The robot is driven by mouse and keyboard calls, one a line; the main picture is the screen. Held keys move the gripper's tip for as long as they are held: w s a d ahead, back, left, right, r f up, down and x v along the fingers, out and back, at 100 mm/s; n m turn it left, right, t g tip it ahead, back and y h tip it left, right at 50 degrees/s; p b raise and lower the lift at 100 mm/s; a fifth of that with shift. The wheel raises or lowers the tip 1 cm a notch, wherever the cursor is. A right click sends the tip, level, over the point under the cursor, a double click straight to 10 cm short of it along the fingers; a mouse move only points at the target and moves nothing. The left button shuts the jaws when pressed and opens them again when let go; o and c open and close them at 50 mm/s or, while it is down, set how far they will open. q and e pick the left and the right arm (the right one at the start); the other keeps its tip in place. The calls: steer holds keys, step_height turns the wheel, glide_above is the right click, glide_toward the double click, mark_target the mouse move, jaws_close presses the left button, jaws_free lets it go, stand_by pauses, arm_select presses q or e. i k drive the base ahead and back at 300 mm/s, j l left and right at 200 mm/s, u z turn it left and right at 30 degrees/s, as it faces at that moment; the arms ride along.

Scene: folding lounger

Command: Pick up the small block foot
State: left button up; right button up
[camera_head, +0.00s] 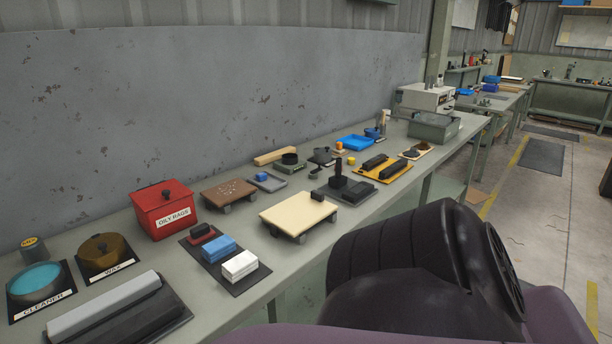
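A small dark block (317,196) lies on top of a cream board (285,216) near its far right corner; it may be the small block foot, but I cannot tell for sure. The cream board stands on short grey feet at the bench's front edge. A brown board (227,191) with small bits on it also rests on grey feet (224,208). Neither gripper is in view. A large black arm link of mine fills the lower right and hides part of the bench front and floor.
A red OILY RAGS box (163,209), cleaner (39,287) and wax (103,255) pots stand left. Blue and white blocks sit on a dark mat (245,279). A black-handled tool (338,178), yellow tray (372,179) and blue tray (356,142) stand right. A wall runs behind.

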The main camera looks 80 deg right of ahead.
mark_target(261, 176)
steer(key=z, duration=2.15)
steer(key=u, duration=2.4)
steer(key=k+l+z, duration=0.15)
steer(key=l, duration=0.3)
steer(key=k+l+z, duration=0.15)
steer(key=l, duration=0.35)
steer(key=k+l+z, duration=0.15)
steer(key=l, duration=0.35)
steer(key=l+z, duration=0.15)
steer(key=l, duration=0.35)
